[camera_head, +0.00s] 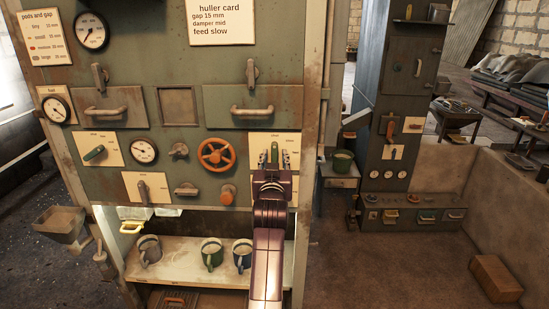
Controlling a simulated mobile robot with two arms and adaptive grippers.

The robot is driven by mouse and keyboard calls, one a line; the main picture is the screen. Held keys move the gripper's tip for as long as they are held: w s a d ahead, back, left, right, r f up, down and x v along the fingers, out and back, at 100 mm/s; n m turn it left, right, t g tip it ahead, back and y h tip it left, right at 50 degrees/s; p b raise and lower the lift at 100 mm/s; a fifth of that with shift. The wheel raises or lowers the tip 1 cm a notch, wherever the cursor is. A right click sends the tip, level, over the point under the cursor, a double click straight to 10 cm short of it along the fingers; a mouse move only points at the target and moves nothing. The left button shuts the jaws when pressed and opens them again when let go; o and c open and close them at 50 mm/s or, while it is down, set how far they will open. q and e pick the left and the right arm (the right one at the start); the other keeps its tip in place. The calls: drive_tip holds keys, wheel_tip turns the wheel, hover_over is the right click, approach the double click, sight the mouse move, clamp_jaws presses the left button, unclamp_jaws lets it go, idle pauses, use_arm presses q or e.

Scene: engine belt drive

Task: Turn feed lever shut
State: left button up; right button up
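On the front of the big grey-green machine, a cream plate (258,139) carries an upright lever with a green handle (274,152). Its label is too small to read, so I cannot be sure that it is the feed lever. My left gripper (274,160) is at this plate, its two fingers apart on either side of the green handle. It looks open, with the handle between the fingers, and I see no clear contact. The gripper and the dark purple arm hide the lever's lower part. My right gripper is not in view.
An orange handwheel (216,154) and an orange knob (228,194) are close left of my gripper. Another green-handled lever (94,153) is at the far left. Below, a shelf (185,262) holds several mugs. The huller card (221,20) reads "feed slow".

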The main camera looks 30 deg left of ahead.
use_arm(q)
drive_tip(key=m+p, duration=0.1)
drive_tip(key=m, duration=0.3)
drive_tip(key=shift+r, duration=0.2)
drive_tip(key=m+p, duration=0.2)
drive_tip(key=m, duration=0.2)
drive_tip(key=shift+r+p, duration=0.1)
drive_tip(key=shift+p, duration=0.25)
drive_tip(key=shift+s+d+f+m, duration=0.2)
drive_tip(key=shift+f+m, duration=0.2)
drive_tip(key=shift+m, duration=0.3)
drive_tip(key=b+v, duration=0.3)
drive_tip(key=v, duration=0.5)
drive_tip(key=w+d+f+m+g+h+b, duration=0.1)
drive_tip(key=d+f+h, duration=0.1)
drive_tip(key=f, duration=1.2)
drive_tip(key=w+d+f+m+g+h+b, duration=0.1)
drive_tip(key=d+f, duration=0.4)
drive_tip(key=f, duration=0.9)
drive_tip(key=shift+w+d+f+g+h+b, duration=0.2)
drive_tip(key=shift+d+g+h+b, duration=0.1)
drive_tip(key=shift+h+b, duration=0.55)
